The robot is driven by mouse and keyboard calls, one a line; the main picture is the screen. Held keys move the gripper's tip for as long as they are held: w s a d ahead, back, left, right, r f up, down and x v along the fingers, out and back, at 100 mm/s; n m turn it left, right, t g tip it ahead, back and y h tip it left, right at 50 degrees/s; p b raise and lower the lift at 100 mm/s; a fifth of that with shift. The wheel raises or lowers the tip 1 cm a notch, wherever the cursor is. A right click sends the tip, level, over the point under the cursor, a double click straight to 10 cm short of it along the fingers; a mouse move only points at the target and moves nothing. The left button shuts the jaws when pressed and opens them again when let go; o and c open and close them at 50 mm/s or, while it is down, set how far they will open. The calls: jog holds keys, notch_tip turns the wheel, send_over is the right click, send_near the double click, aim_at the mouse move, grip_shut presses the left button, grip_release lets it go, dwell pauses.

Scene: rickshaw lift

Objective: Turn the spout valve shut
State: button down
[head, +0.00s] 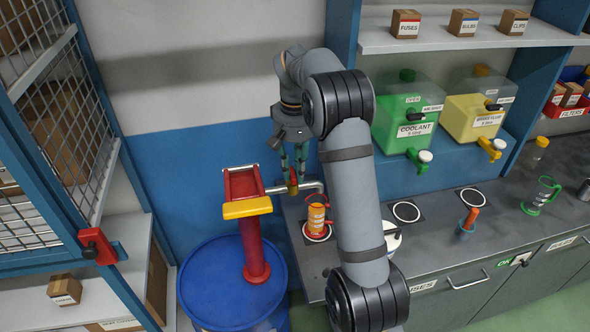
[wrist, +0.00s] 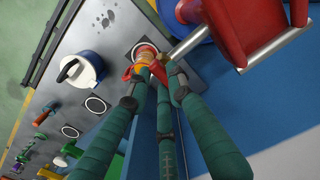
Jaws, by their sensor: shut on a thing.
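The spout valve (head: 292,186) is a small brass body with a red lever on the metal spout (head: 314,187) of a red pump (head: 254,240). My gripper (head: 291,172) comes down from above with its green fingers around the red lever, and it is shut on it. In the wrist view, the fingers of my gripper (wrist: 160,78) meet at the red lever (wrist: 159,71) and hide much of the valve. The lever's exact angle is hard to tell. An orange can (head: 316,216) stands below the spout's end.
The pump stands on a blue drum (head: 226,270). Green coolant (head: 409,115) and yellow brake fluid (head: 475,112) containers sit at the back. A mesh cage (head: 68,130) is at left.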

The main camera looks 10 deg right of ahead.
dwell(0.3)
jog(key=c, duration=1.6)
grip_release()
jog(key=shift+o, duration=0.3)
jog(key=shift+r, duration=0.1)
notch_tip(320, 180, up, 12)
notch_tip(320, 180, down, 12)
jog(key=shift+f, duration=0.15)
